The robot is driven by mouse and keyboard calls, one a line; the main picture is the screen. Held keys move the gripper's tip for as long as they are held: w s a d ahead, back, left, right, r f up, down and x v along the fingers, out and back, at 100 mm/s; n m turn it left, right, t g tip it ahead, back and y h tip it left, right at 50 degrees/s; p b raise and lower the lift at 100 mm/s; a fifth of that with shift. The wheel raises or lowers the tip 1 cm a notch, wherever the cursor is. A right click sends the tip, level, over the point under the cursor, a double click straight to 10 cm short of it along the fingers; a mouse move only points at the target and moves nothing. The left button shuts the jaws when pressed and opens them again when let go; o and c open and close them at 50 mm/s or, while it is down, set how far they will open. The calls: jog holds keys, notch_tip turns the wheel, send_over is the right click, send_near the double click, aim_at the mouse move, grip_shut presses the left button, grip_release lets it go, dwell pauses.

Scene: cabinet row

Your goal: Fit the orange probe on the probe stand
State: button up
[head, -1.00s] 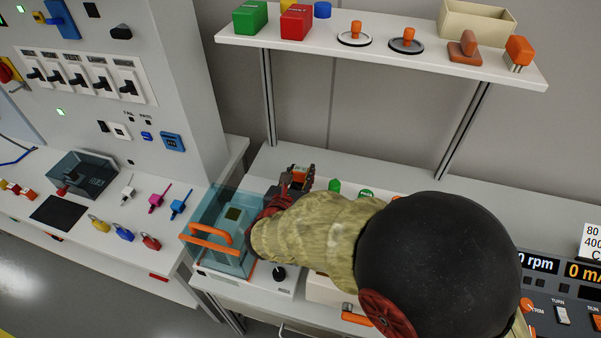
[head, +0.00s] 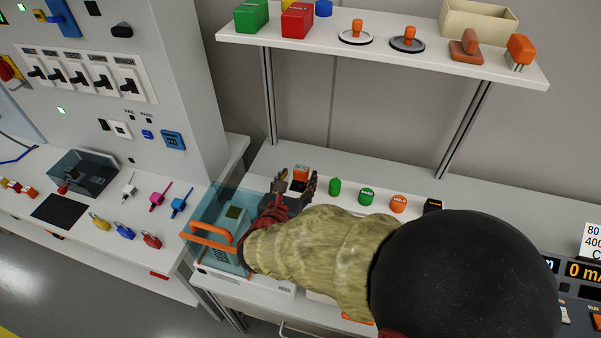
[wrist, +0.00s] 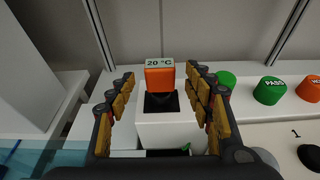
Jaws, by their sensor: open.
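The orange probe (wrist: 160,76), a block with a "20 °C" label on its top, stands upright in a black socket on a white block, which looks like the probe stand (wrist: 160,128). In the head view, the probe (head: 301,172) shows just beyond my fingertips. My gripper (wrist: 161,82) is open, with its fingers to the left and right of the probe. Gaps show between the fingers and the probe. The gripper (head: 296,181) also shows in the head view. How deep the probe sits in the socket is hard to tell.
A clear blue-tinted box with an orange handle (head: 212,237) stands left of my gripper. Green (head: 366,196) and orange (head: 398,204) buttons are to the right. A shelf (head: 400,58) with several items hangs above the bench.

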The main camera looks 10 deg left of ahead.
jog(key=v, duration=0.8)
jog(key=s+d+r+m+g+h, duration=0.2)
jog(key=d+m+g, duration=0.2)
jog(key=d+m, duration=0.6)
jog(key=s+d+r+m+g+h, duration=0.25)
jog(key=d+m, duration=0.35)
jog(key=d, duration=0.8)
jog(key=s+d+r+m+g+y, duration=0.1)
jog(key=s+d+r+m+y, duration=0.1)
jog(key=s+m, duration=0.3)
jog(key=s+d+r+m+g+y+p, duration=0.1)
jog(key=s+d+r+m+y, duration=0.2)
jog(key=m, duration=1)
jog(key=s+y, duration=0.1)
jog(key=s, duration=0.2)
jog(key=shift+s, duration=0.2)
jog(key=shift+r+y, duration=0.1)
jog(key=shift+y, duration=0.15)
